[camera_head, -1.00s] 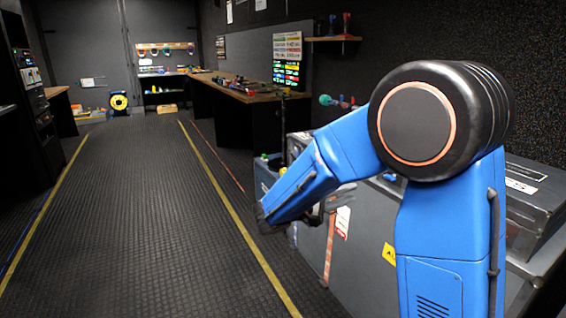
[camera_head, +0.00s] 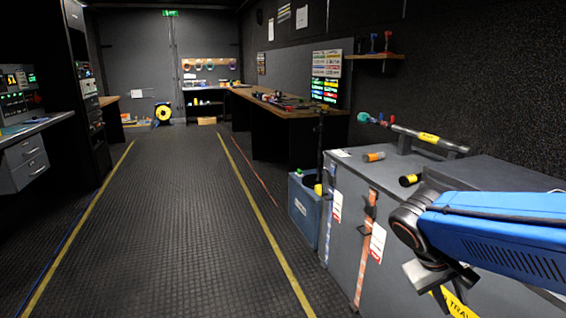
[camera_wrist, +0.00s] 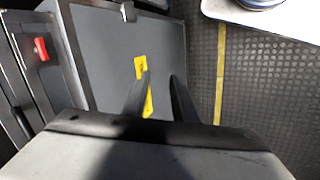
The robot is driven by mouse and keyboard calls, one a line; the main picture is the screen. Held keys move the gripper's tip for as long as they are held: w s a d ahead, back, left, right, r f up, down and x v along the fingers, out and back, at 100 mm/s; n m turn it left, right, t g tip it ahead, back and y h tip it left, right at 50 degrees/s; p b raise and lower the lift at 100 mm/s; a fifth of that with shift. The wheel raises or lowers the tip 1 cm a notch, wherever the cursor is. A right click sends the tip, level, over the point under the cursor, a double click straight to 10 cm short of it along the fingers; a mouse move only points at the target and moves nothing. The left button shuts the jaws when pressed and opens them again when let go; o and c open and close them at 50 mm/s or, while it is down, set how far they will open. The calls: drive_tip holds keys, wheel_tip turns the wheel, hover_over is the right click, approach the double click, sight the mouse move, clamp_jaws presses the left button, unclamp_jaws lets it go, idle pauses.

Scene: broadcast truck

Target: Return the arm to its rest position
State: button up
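My blue arm (camera_head: 500,236) reaches in from the right edge in the head view, low over the front of the grey case (camera_head: 335,265). My gripper (camera_head: 446,290) hangs at its end beside the case's front face and points downward. Whether the fingers touch the case cannot be told.
On the case lie an orange-ended cylinder (camera_head: 374,157) and a yellow-ended one (camera_head: 410,180). A blue bin (camera_head: 303,212) stands at its far left end. A long counter (camera_head: 285,110) runs along the right wall. A drawer desk (camera_head: 30,150) is at left. The aisle floor (camera_head: 180,220) is clear.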

drive_tip(key=s+a+t+y, duration=0.4)
drive_tip(key=s+a+y, duration=0.2)
drive_tip(key=a, duration=0.1)
drive_tip(key=shift+s+a+r+m, duration=0.15)
drive_tip(key=shift+s+a+m, duration=0.15)
drive_tip(key=shift+s+m, duration=0.1)
idle(0.6)
